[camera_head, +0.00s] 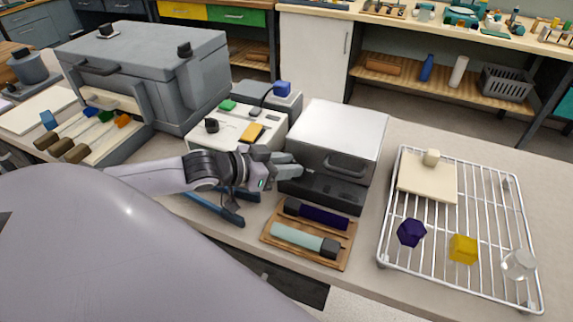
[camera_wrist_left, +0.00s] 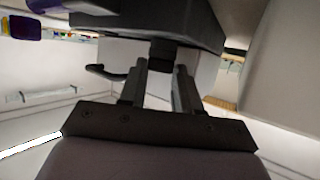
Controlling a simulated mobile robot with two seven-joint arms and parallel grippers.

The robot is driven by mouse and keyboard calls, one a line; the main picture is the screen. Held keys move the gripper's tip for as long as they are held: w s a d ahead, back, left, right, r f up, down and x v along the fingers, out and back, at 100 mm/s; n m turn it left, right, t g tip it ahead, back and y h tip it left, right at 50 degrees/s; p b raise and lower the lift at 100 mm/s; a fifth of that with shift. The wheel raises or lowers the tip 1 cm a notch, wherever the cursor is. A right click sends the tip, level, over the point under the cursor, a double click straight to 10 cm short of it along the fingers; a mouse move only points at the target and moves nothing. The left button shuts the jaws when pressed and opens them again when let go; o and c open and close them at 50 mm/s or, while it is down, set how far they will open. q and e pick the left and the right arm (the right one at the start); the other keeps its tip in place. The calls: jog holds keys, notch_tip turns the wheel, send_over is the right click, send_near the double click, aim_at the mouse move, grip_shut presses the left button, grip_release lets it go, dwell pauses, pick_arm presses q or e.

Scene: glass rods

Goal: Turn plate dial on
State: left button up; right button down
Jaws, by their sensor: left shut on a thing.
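A device with a silver lidded top (camera_head: 345,125) and a dark base (camera_head: 335,193) stands on the bench at mid-picture. My left gripper (camera_head: 297,169) reaches in from the left to the left side of this device. In the left wrist view, the gripper's fingers (camera_wrist_left: 162,68) are closed around a small dark dial (camera_wrist_left: 162,51) that juts from the dark body (camera_wrist_left: 170,25). The dial is hidden behind the gripper in the head view, and its setting cannot be read. My right gripper is out of view.
A wooden tray (camera_head: 264,239) with a purple-handled and a pale green rod lies in front of the device. A wire rack (camera_head: 480,265) with coloured pieces stands to the right. A white device (camera_head: 232,128) and a large grey furnace-like box (camera_head: 150,55) stand behind-left.

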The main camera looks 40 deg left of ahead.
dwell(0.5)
pick_arm(q)
jog(key=o, duration=1)
jog(key=shift+o, duration=0.2)
jog(key=shift+a, duration=0.1)
jog(key=shift+y, duration=0.3)
